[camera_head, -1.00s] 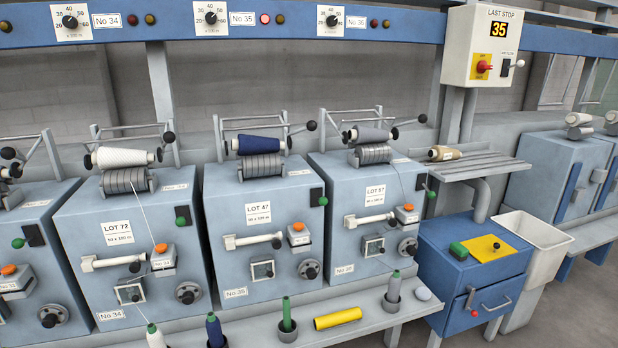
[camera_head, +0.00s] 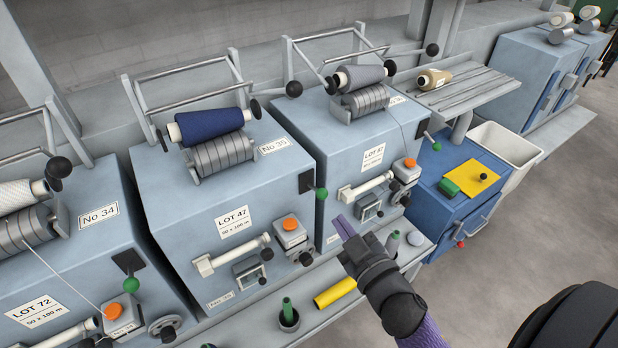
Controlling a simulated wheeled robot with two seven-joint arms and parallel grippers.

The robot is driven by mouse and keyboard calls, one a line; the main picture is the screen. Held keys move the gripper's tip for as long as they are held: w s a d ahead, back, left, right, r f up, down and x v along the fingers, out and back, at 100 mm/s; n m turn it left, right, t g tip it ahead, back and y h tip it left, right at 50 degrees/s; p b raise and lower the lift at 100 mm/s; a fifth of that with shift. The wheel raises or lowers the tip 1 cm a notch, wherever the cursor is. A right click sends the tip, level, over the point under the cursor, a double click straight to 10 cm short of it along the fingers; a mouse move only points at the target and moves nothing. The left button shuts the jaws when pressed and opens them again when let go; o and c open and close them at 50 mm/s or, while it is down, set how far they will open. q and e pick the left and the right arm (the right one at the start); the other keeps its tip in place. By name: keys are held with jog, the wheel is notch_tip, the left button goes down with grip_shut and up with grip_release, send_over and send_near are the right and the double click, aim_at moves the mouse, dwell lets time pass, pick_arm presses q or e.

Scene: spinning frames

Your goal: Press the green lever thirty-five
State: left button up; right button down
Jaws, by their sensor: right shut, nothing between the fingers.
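Machine No 35 (camera_head: 185,200) is a light blue box with a LOT 47 label and a navy yarn cone (camera_head: 212,123) on its top roller. Its green lever knob (camera_head: 321,193) sits on a dark plate at the upper right of its front face. My right gripper (camera_head: 345,227) comes in from the lower right, its purple fingers shut and empty. In the picture it lies below and to the right of the green knob, with a visible gap. My left gripper is not in view.
Machine No 34 (camera_head: 85,255) with its own green knob (camera_head: 131,285) stands at left. The LOT 57 machine (camera_head: 352,150) is at right, with another green knob (camera_head: 436,146). The shelf below holds a yellow tube (camera_head: 335,293) and a green spool (camera_head: 287,310). A blue cabinet (camera_head: 460,190) stands further right.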

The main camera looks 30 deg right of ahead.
jog(key=b, duration=0.1)
send_over(323, 196)
jog(key=s+a, duration=0.2)
jog(key=a, duration=0.1)
jog(key=f+b, duration=0.1)
jog(key=d+f, duration=0.1)
jog(key=shift+w+d+f+b, duration=0.1)
jog(key=shift+d+f+b, duration=0.15)
jog(key=shift+f+b, duration=0.1)
jog(key=shift+w+d+f, duration=0.15)
jog(key=shift+d+f, duration=0.15)
jog(key=shift+f, duration=0.15)
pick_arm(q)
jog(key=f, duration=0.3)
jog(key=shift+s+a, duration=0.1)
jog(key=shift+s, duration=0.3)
